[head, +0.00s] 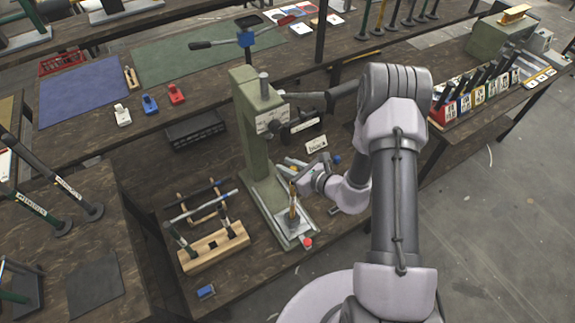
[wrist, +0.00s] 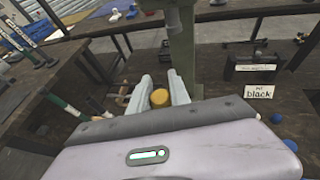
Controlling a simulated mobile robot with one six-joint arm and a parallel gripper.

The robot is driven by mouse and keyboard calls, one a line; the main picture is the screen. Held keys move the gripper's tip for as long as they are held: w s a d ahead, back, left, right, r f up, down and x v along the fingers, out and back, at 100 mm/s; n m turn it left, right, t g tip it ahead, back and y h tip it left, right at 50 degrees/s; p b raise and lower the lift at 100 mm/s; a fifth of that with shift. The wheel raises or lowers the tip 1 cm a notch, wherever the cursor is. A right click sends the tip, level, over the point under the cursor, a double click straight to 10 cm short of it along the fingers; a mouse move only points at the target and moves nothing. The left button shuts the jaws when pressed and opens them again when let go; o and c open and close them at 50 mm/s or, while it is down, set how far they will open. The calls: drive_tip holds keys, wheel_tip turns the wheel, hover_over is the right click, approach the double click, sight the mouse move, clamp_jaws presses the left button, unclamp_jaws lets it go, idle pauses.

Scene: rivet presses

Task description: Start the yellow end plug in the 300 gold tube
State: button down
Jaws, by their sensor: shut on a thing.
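The yellow end plug (wrist: 159,98) shows as a round yellow face between the two pale fingers of my gripper (wrist: 161,92) in the wrist view. My gripper (head: 297,187) is shut on it, just over the base of the green press (head: 258,150) in the head view. An upright gold tube (head: 294,213) stands on the press base, directly below my fingers. The plug is too small in the head view to tell whether it touches the tube or is in line with its mouth. The number on the tube cannot be read.
A wooden rack (head: 214,247) with dark-handled rods stands left of the press. A red knob (head: 307,242) sits at the press base's front corner. A card reading "black" (head: 316,144) stands behind my gripper. A blue block (head: 205,291) lies near the bench's front edge.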

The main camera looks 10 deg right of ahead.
drive_tip(key=shift+f+b, duration=0.95)
drive_tip(key=shift+f, duration=0.6)
drive_tip(key=shift+f+b, duration=1.1)
drive_tip(key=shift+b, duration=0.25)
drive_tip(key=c, duration=1.1)
unclamp_jaws()
drive_tip(key=p+v, duration=0.3)
drive_tip(key=v, duration=1.4)
drive_tip(key=shift+s+d+r, duration=0.1)
drive_tip(key=shift+s+r, duration=0.05)
